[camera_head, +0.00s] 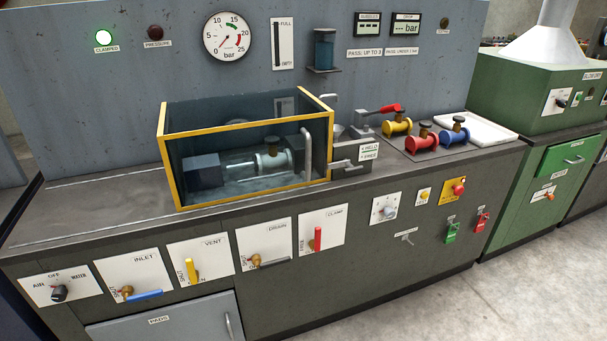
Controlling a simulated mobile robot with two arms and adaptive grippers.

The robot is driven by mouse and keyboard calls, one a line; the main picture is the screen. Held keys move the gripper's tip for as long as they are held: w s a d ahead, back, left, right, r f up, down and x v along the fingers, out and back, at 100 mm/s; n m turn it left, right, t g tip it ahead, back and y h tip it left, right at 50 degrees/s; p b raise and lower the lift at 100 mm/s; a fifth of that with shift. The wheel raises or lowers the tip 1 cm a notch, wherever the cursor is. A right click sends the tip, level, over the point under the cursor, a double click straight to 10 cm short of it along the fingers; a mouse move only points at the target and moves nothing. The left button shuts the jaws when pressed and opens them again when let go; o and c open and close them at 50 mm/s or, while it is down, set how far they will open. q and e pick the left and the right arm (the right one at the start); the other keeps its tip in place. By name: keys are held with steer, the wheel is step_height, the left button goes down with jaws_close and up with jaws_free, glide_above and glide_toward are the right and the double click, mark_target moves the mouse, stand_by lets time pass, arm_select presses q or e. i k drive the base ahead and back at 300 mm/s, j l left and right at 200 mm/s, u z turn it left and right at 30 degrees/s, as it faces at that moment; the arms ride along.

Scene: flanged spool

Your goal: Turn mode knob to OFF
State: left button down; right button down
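The mode knob (59,293) is a small dark knob on a white plate at the lower left of the bench front. The plate is lettered AIR on the left, OFF at the top and WATER on the right. The knob is too small for me to tell surely which word its pointer faces. Nothing covers it. Neither of my grippers shows in the head view.
Right of the knob are the blue INLET lever (142,295), yellow VENT lever (191,269), DRAIN lever (272,263) and red CLAMP lever (318,238). A yellow-framed clear box (250,126) stands on the bench. The CLAMPED lamp (104,37) is lit green.

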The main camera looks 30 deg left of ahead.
mark_target(59, 294)
steer(key=u, duration=2.6)
